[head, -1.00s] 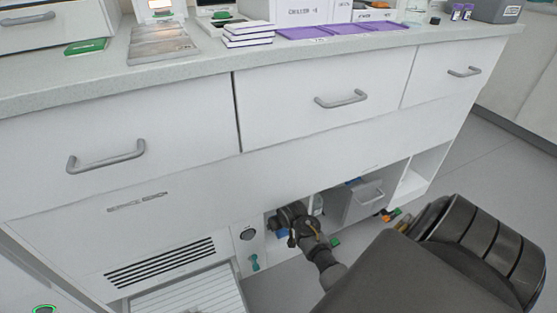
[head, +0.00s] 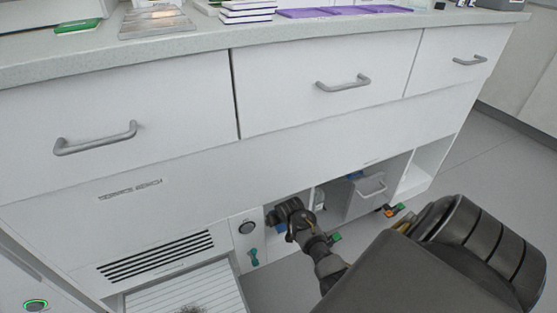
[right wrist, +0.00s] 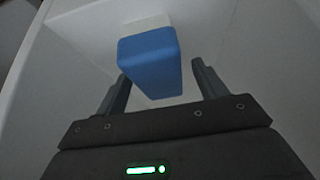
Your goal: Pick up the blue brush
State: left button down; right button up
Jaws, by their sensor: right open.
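The blue brush (right wrist: 150,62) shows in the right wrist view as a rounded blue block with a pale end, inside a white compartment. My right gripper (right wrist: 160,78) is open, with one finger on each side of the brush's near end. I cannot tell whether either finger touches it. In the head view my right gripper (head: 283,214) reaches into the low open compartment of the white cabinet, and the arm hides the brush there. My left gripper is not in view.
The white cabinet (head: 180,175) has drawers with grey handles above the opening. A grey bin (head: 366,200) stands in the compartment to the right. A slatted white panel (head: 155,302) juts out at lower left. Floor (head: 490,170) is clear at right.

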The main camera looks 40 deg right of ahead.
jog(key=shift+f, duration=0.25)
jog(key=shift+c, duration=0.4)
jog(key=c, duration=1)
